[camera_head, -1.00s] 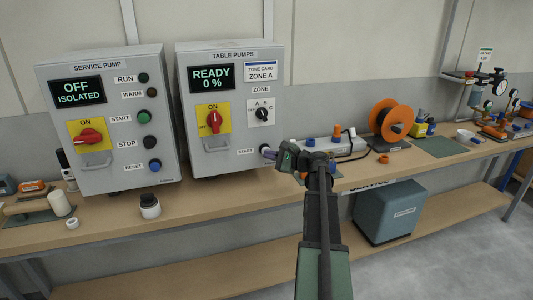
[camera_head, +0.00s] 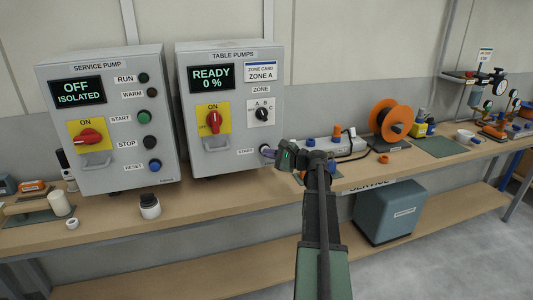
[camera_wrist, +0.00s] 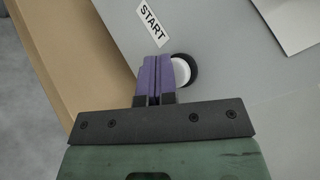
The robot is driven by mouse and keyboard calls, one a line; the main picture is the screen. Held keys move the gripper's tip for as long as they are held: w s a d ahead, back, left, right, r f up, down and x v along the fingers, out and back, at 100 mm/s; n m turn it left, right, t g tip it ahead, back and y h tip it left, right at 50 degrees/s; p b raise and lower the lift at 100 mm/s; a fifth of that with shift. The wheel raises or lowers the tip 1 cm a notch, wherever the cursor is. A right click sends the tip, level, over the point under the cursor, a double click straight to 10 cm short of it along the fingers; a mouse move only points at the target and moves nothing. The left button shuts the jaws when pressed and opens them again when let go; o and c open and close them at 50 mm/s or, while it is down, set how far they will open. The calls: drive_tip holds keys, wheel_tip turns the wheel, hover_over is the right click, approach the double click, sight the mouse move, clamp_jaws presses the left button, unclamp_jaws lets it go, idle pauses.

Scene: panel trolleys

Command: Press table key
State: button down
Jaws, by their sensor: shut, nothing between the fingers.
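The TABLE PUMPS panel (camera_head: 229,110) stands upright on the bench. Its display (camera_head: 211,78) reads "READY 0 %", its red switch (camera_head: 213,121) points up at ON, and its zone card reads "ZONE A". Its START key shows in the wrist view as a white cap in a black ring (camera_wrist: 182,71), beside the START label (camera_wrist: 152,23). My gripper (camera_head: 269,153) is at the panel's lower right corner. In the wrist view, the purple fingers of my gripper (camera_wrist: 155,62) are shut and empty, with tips beside the white cap and partly over it. I cannot tell whether they touch it.
The SERVICE PUMP panel (camera_head: 107,120) at left reads "OFF ISOLATED". A small black-and-white jar (camera_head: 150,206) stands in front of it. An orange reel (camera_head: 391,122) and a power strip stand on the bench right of my gripper. The bench front between the panels is mostly clear.

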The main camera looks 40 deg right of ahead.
drive_tip(key=shift+w+d, duration=0.1)
drive_tip(key=shift+w, duration=0.15)
idle(0.5)
drive_tip(key=shift+s+a, duration=0.25)
drive_tip(key=shift+s, duration=0.3)
drive_tip(key=shift+s+a, duration=0.2)
drive_tip(key=shift+s, duration=0.35)
drive_tip(key=s, duration=0.1)
drive_tip(key=s+a, duration=0.1)
drive_tip(key=s, duration=0.1)
drive_tip(key=s+a, duration=0.1)
drive_tip(key=shift+s, duration=0.3)
